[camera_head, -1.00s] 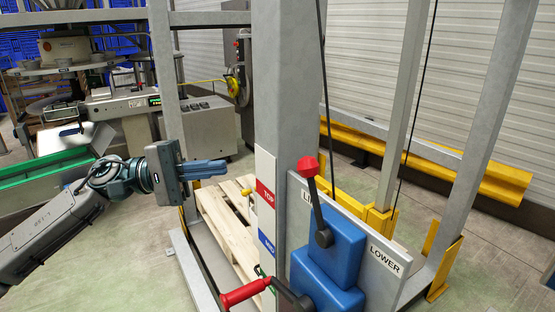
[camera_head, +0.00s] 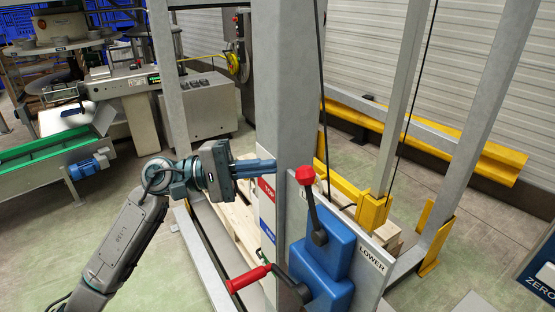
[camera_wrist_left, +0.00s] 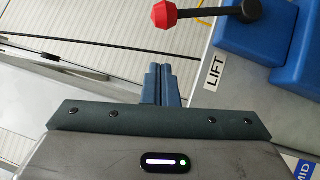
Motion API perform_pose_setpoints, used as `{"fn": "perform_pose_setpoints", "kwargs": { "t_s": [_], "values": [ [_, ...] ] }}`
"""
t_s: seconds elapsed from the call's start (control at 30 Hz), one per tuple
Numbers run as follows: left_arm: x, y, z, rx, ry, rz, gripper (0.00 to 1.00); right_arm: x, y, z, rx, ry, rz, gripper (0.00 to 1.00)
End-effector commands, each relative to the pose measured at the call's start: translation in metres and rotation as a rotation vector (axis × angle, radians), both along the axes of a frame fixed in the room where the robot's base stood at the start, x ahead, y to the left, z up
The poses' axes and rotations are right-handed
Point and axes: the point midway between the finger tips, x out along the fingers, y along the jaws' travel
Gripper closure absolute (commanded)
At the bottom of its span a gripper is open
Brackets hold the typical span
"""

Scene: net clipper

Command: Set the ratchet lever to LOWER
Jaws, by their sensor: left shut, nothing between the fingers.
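The ratchet lever (camera_head: 309,207) is a dark rod with a red knob (camera_head: 305,175), mounted on a blue housing (camera_head: 325,262). It leans up and slightly left, on the side away from the LOWER label (camera_head: 371,259). In the left wrist view the red knob (camera_wrist_left: 164,15) is at the top, with the LIFT label (camera_wrist_left: 213,70) below right of the lever. My left gripper (camera_head: 274,168) is shut and empty, left of the knob and apart from it. Its fingers (camera_wrist_left: 161,84) point toward the knob in the wrist view. My right gripper is not in view.
A red-handled crank (camera_head: 248,278) sticks out left of the blue housing. A grey post (camera_head: 288,90) stands behind the lever, with TOP and MID labels. Dark cables hang to the right. A wooden pallet (camera_head: 233,235) lies behind the post.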

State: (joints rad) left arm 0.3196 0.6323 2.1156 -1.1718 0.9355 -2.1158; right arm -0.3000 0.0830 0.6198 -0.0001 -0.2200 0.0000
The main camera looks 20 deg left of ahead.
Motion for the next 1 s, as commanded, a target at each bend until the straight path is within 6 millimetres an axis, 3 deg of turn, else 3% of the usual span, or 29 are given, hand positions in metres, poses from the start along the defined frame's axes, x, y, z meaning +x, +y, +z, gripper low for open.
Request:
{"fn": "perform_pose_setpoints", "kwargs": {
  "t_s": [0.1,0.33,1.0],
  "values": [
    [-0.004,-0.014,0.010,-0.003,0.002,-0.002,1.00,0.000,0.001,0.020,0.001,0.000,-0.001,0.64],
    [-0.013,-0.033,0.012,-0.003,0.002,-0.001,1.00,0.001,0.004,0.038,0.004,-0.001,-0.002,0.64],
    [-0.017,-0.040,0.010,0.011,-0.010,0.000,1.00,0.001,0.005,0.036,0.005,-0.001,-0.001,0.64]
  ]
}}
